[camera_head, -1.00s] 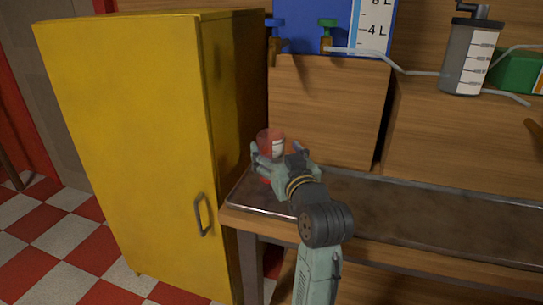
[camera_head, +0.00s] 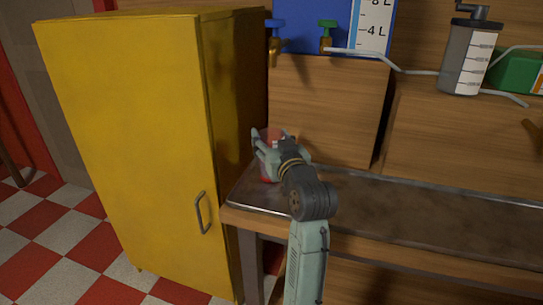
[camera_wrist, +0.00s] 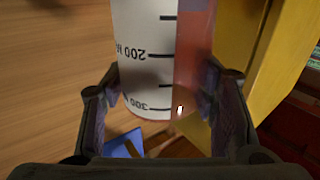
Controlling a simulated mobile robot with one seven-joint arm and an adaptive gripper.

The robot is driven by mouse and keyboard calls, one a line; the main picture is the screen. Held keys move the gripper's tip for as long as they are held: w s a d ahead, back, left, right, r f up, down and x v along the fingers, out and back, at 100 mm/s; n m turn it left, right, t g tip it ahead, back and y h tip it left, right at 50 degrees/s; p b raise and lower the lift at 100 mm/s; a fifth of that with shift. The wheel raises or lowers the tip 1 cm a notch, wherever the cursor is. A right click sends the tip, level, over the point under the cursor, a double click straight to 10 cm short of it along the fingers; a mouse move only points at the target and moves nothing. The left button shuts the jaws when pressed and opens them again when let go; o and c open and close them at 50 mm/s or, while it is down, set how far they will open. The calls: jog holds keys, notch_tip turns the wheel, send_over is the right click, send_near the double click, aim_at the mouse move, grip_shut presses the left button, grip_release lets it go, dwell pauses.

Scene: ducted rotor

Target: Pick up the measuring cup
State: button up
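The measuring cup (camera_head: 265,172) is a see-through red cylinder with a white scale strip. In the head view it stands at the left end of the brown tray, partly hidden by my gripper (camera_head: 278,148). In the wrist view the measuring cup (camera_wrist: 150,60) shows large between the two fingers of my gripper (camera_wrist: 162,90), with its scale numbers upside down. One finger lies along each side of it, very close to or touching its wall. I cannot tell whether the fingers press on it.
A tall yellow cabinet (camera_head: 130,130) stands just left of the bench. The metal-edged tray (camera_head: 420,205) is bare to the right. Wooden blocks (camera_head: 325,110) rise behind, bearing a blue tank (camera_head: 310,25), taps and a grey scaled container (camera_head: 467,60) with tubing.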

jog(key=c, duration=1)
jog(key=shift+r, duration=0.1)
jog(key=shift+r, duration=0.9)
jog(key=shift+s+r+b, duration=0.35)
jog(key=shift+r, duration=0.5)
jog(key=s+r+b, duration=0.1)
jog(key=s+b, duration=0.8)
jog(key=s, duration=0.6)
jog(key=r+p, duration=0.5)
jog(key=shift+s+d+r, duration=0.15)
jog(key=shift+d+r, duration=0.05)
